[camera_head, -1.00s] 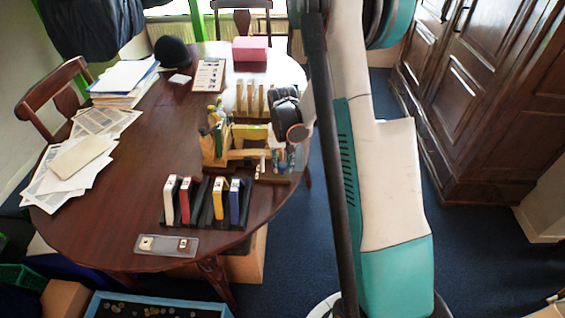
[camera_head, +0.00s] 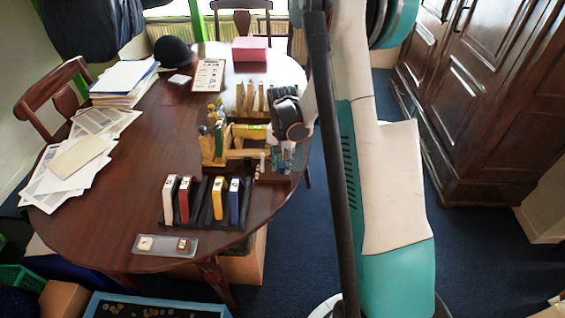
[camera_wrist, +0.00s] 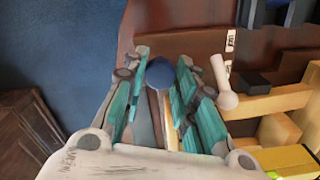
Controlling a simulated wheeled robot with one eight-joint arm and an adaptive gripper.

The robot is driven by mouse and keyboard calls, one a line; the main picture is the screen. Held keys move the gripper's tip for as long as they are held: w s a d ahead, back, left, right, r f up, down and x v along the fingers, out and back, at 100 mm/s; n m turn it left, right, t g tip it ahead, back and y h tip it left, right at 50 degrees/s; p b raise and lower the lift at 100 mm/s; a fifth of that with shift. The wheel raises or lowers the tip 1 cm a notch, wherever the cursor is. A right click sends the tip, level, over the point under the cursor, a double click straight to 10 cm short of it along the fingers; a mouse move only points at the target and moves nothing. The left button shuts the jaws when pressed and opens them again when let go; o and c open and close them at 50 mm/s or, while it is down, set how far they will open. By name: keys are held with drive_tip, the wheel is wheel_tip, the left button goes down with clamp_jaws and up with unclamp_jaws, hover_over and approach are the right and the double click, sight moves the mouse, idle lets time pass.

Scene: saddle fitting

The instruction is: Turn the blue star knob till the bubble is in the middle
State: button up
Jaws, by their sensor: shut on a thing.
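The blue star knob (camera_wrist: 160,73) shows as a round blue top between the fingertips of my gripper (camera_wrist: 162,66) in the wrist view. The teal fingers are closed on it from both sides and hide its edges. In the head view my gripper (camera_head: 283,152) points down at the right end of the wooden fixture (camera_head: 238,155), and the knob is too small to make out there. A yellow-green block (camera_wrist: 296,162), perhaps the bubble vial, is at the lower right of the wrist view. I cannot read a bubble in it.
A pale round-headed peg (camera_wrist: 224,84) stands just right of my fingers. A black rack (camera_head: 205,215) with white, red and yellow-fronted blocks stands before the fixture, and upright wooden pieces (camera_head: 250,97) behind it. A grey tray (camera_head: 165,246) lies at the table's front edge.

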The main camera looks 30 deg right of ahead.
sight(282, 164)
drive_tip(key=o, duration=1.1)
wheel_tip(282, 164, up, 12)
idle(0.5)
